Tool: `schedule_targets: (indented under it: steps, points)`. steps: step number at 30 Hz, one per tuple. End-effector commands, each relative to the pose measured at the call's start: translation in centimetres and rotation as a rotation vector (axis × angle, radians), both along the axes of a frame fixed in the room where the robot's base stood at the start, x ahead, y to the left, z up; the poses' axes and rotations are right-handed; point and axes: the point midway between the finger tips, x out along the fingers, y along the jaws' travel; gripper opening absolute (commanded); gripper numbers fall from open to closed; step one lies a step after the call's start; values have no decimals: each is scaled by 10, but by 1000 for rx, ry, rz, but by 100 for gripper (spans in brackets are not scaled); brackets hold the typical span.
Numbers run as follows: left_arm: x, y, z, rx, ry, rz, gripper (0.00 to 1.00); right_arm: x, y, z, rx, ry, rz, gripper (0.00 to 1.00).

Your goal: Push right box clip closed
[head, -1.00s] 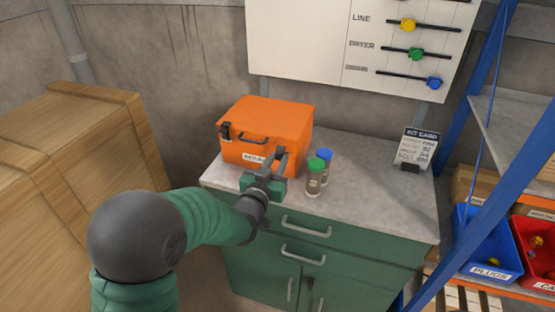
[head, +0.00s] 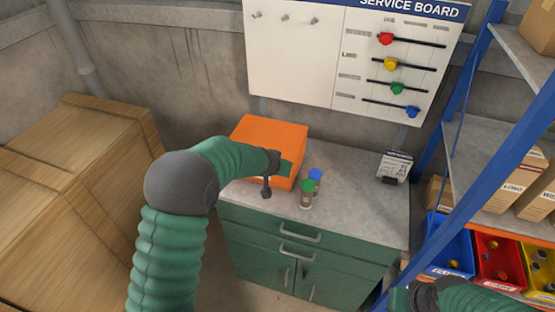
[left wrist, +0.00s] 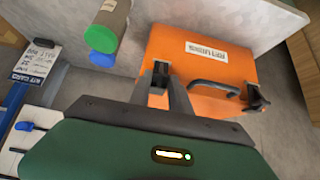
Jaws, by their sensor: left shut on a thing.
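The orange box (head: 270,135) stands on the cabinet top; its label and dark handle show in the left wrist view (left wrist: 215,65). My left gripper (head: 267,187) is at the box's front. In the left wrist view my fingers (left wrist: 162,72) come together at the box face, around the dark right clip (left wrist: 158,94), which they partly hide. I cannot tell how far that clip is closed. The other dark clip (left wrist: 258,98) is at the far end of the same face, clear of my gripper. My right gripper (head: 402,299) is low at the right; its fingers do not show clearly.
A green-capped jar (head: 307,193) and a blue-capped jar (head: 316,178) stand close to the box's right. A kit card (head: 394,166) stands farther right on the grey top (head: 360,200). A wooden crate (head: 80,190) is left; a blue-framed shelf (head: 455,130) is right.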

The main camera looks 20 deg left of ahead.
Motion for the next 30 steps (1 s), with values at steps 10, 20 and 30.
schedule_targets:
  steps: [10, 20, 30]
  points:
    - [11, -1, 7, 4, 145, 1, 0, 0, 0, 35, 0, 0, 0, 18]
    - [13, -1, 5, 5, 171, 1, 0, 0, 0, 38, 0, 0, 0, 18]
    - [13, 0, 5, 5, 170, 1, 39, 0, 0, 38, 0, 0, 0, 18]
